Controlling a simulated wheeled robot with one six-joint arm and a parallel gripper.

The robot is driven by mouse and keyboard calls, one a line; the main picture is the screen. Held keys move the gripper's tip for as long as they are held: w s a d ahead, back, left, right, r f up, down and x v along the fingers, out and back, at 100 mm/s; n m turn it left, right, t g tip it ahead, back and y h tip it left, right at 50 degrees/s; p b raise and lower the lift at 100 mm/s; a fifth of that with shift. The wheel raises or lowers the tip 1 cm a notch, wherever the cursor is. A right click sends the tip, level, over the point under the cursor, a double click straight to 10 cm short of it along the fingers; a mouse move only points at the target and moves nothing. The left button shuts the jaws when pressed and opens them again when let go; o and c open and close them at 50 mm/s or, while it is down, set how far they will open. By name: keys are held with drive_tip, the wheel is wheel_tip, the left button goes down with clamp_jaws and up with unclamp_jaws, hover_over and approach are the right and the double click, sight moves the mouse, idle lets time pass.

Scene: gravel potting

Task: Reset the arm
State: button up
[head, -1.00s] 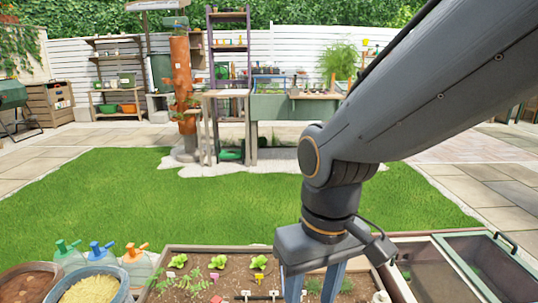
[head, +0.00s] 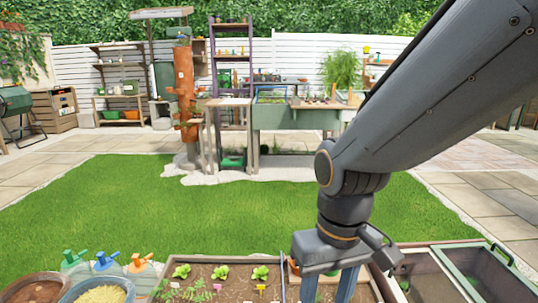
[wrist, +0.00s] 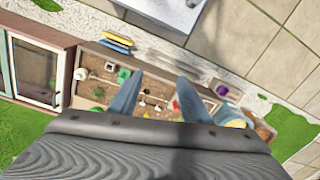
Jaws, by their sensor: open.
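My gripper (head: 328,287) hangs from my dark grey arm at the lower right of the head view, over the planting bed (head: 215,258). Its two blue fingers point down and stand apart; the bottom edge of the picture cuts off their tips. In the wrist view my gripper (wrist: 158,90) is open, with the two fingers spread and nothing seen held between them. Soil and small coloured things of the bed lie below and beyond the fingers.
A glass-lidded cold frame (head: 475,275) stands right of the bed. Spray bottles (head: 107,263), a basin of yellow grain (head: 100,294) and a brown bowl (head: 33,290) stand at the lower left. Open lawn (head: 120,205) lies beyond; a potting bench (head: 285,117) stands farther back.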

drive_tip(key=s+d+r+m+p, duration=0.1)
drive_tip(key=d+r+m+p, duration=0.2)
drive_tip(key=d+r+p, duration=0.6)
wheel_tip(320, 180, up, 2)
drive_tip(key=p, duration=0.7)
drive_tip(key=shift+d+r, duration=0.2)
drive_tip(key=shift+d, duration=0.15)
